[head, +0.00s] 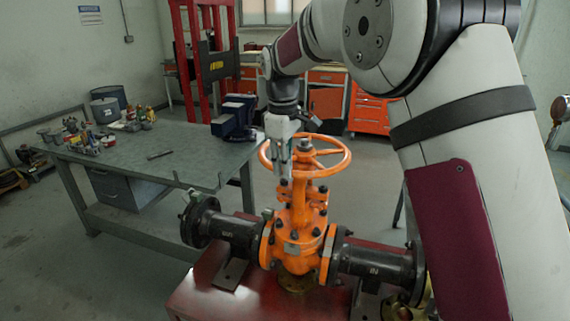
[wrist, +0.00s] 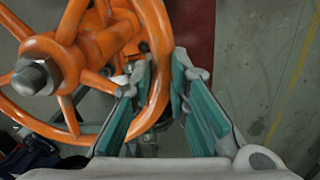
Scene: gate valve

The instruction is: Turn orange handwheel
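The orange handwheel (head: 337,166) tops an orange gate valve (head: 296,235). In the wrist view the handwheel (wrist: 98,50) fills the upper left, with its spokes and grey centre nut. My gripper (head: 284,178) points down at the near left side of the wheel in the head view. In the wrist view my gripper (wrist: 161,62) has its two teal-padded fingers apart, with the wheel's rim between them. The left finger is inside the rim and the right finger outside it. Whether either pad touches the rim I cannot tell.
The valve sits between black flanged pipes (head: 232,232) on a red stand (head: 207,281). A grey workbench (head: 130,158) with a blue vise (head: 233,117) and small items stands at left. A red press frame (head: 184,60) and orange cabinets (head: 372,108) are behind. Open floor lies at left front.

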